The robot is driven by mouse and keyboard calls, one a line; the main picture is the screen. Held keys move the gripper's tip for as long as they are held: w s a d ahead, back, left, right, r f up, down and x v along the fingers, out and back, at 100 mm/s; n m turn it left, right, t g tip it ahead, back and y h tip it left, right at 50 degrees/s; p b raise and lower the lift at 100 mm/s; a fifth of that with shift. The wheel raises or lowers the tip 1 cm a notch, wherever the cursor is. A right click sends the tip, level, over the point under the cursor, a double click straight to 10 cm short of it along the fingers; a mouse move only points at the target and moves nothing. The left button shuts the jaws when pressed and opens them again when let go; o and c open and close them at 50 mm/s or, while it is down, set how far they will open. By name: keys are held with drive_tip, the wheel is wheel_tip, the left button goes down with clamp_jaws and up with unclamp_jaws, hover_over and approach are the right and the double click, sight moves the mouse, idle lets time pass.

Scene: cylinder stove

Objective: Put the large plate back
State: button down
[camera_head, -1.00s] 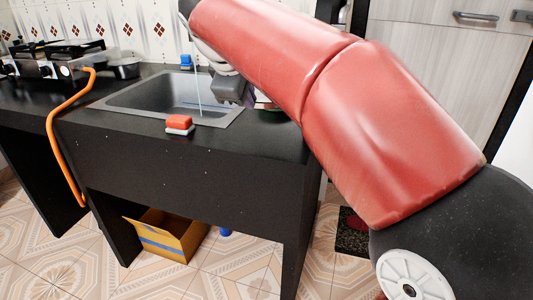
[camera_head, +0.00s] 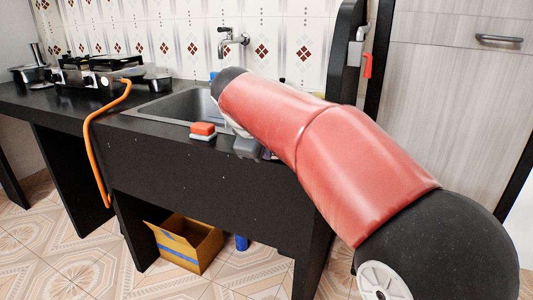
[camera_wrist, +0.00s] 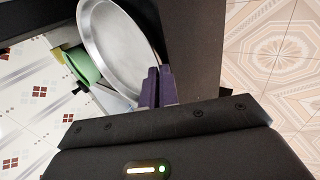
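The large plate (camera_wrist: 115,42) is a round silver metal dish, seen at a slant in the wrist view. My gripper (camera_wrist: 157,88) has two purple fingers close together at the plate's near right rim, and they appear shut on it. In the head view my red arm reaches over the counter's right end. There the fingertips and the plate are mostly hidden behind the arm and the grey wrist.
The black counter (camera_head: 220,170) holds a sink (camera_head: 180,104), a red-and-white sponge (camera_head: 203,130) and a stove (camera_head: 95,75) with an orange hose (camera_head: 92,150). A green dish (camera_wrist: 82,64) lies beside the plate. A cardboard box (camera_head: 188,243) stands on the floor below.

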drive_tip(key=c, duration=2.1)
unclamp_jaws()
drive_tip(key=shift+f, duration=0.1)
drive_tip(key=o, duration=0.4)
